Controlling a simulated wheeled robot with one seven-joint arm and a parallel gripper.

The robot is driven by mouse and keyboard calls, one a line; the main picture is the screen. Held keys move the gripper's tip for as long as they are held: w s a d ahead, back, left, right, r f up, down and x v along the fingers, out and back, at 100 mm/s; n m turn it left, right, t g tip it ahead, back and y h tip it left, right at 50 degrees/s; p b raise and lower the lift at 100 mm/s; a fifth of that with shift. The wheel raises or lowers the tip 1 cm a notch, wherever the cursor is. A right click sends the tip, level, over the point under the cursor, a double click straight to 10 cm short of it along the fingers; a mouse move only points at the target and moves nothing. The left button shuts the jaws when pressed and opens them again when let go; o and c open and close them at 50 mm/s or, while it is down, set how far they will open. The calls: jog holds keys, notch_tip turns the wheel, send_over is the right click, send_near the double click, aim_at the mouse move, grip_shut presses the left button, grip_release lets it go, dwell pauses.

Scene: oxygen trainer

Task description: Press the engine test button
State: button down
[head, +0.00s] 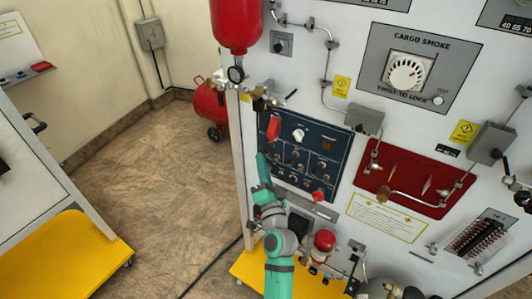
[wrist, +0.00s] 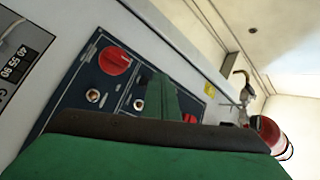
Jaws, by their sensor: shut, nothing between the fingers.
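A dark blue control panel (head: 304,172) with several small switches is on the white trainer wall in the head view. It has a white knob (head: 298,134), a red part (head: 274,127) at its upper left and a red knob (head: 318,196) at its lower right. Its labels are too small to read, so I cannot tell which control is the engine test button. My gripper (head: 262,168) is shut and empty, at the panel's left edge. In the wrist view its green finger (wrist: 161,98) overlaps the panel (wrist: 84,78), near a red knob (wrist: 115,60) and metal switches. Contact cannot be told.
Pipes and valves (head: 262,97) and a red bottle (head: 236,25) are above left of the panel. A red board (head: 405,178) and the cargo smoke dial (head: 407,73) are to its right. A yellow base (head: 300,278) stands below. Open floor (head: 150,190) lies left.

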jog(key=shift+w, duration=0.1)
jog(key=shift+w+d, duration=0.2)
jog(key=shift+w+d, duration=0.25)
jog(key=shift+w, duration=0.05)
dwell(0.8)
jog(key=shift+s+a, duration=0.1)
jog(key=shift+s, duration=0.05)
jog(key=shift+s+a, duration=0.35)
jog(key=shift+s, duration=0.15)
dwell(0.4)
jog(key=s+a, duration=0.1)
jog(key=s, duration=0.1)
jog(key=s+a, duration=0.2)
dwell(0.4)
dwell(0.7)
